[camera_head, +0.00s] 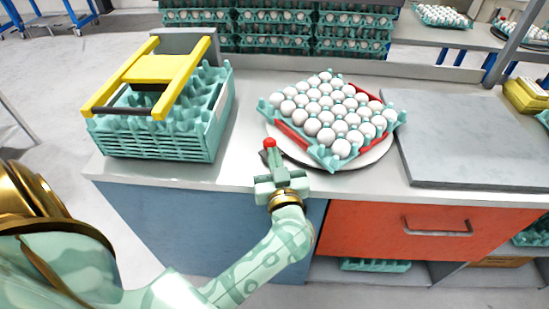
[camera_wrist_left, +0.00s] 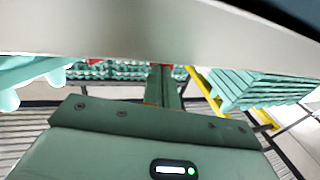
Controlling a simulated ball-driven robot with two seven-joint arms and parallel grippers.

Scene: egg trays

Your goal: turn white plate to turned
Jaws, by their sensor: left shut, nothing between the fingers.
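The round white plate (camera_head: 374,155) lies on the worktop, mostly covered by a teal tray of white eggs (camera_head: 330,112) on a red piece. Its pale rim shows at the front and left. My left gripper (camera_head: 270,160) is shut and empty at the plate's front left edge. A red ball (camera_head: 269,143) shows at its fingertips, and I cannot tell whether they touch it. In the left wrist view the shut fingers (camera_wrist_left: 164,85) point away from the camera, with red at their tips. My right gripper is not in view.
A stack of empty teal trays (camera_head: 160,135) with a yellow frame (camera_head: 150,75) stands on the left. A grey slab (camera_head: 460,140) lies on the right. More egg trays (camera_head: 290,30) stand behind the worktop. A strip of worktop is free left of the plate.

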